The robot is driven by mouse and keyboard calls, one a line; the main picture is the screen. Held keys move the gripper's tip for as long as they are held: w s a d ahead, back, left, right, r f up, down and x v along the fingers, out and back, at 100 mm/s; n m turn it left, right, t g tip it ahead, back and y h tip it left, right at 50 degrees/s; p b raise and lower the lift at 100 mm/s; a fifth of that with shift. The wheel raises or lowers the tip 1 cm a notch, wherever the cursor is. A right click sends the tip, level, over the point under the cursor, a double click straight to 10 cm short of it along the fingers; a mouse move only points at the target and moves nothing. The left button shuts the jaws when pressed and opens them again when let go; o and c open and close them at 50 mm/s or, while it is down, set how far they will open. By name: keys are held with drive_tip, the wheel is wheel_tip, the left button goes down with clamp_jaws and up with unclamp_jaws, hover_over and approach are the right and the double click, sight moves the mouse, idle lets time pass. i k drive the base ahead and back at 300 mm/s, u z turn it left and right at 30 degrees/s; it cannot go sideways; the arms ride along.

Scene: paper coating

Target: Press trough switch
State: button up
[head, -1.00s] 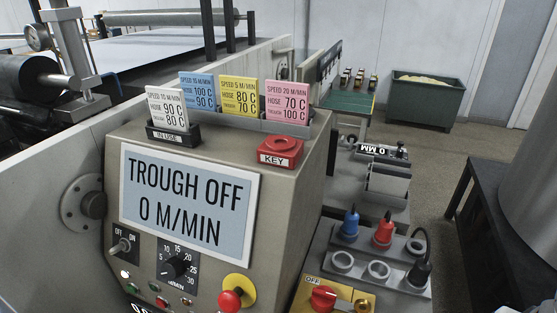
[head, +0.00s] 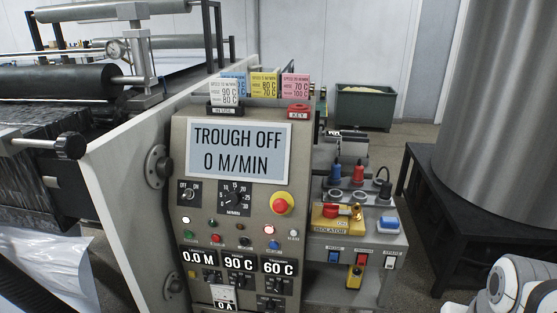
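The control panel (head: 180,140) stands in the middle of the head view, with a display (head: 236,150) reading "TROUGH OFF 0 M/MIN". Below the display on the left is a small toggle switch (head: 188,194) marked OFF and ON. No label legible here names a trough switch. Part of my white arm shows at the bottom right corner, apart from the panel. My gripper is not in view.
A speed dial (head: 235,197) and a red stop button (head: 281,203) sit beside the toggle. A red isolator knob (head: 331,211) is on a yellow plate. A black table (head: 420,208) bears a large metal cylinder (head: 490,110) at the right. Rollers (head: 60,83) are at the left.

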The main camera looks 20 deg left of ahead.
sight(362, 259)
drive_tip(key=u, duration=0.2)
drive_tip(key=k, duration=0.2)
drive_tip(key=z, duration=0.75)
drive_tip(key=i, duration=1.6)
drive_tip(key=z, duration=0.2)
drive_tip(key=k, duration=0.1)
drive_tip(key=u, duration=3.1)
drive_tip(key=i, duration=0.5)
drive_tip(key=u, duration=0.05)
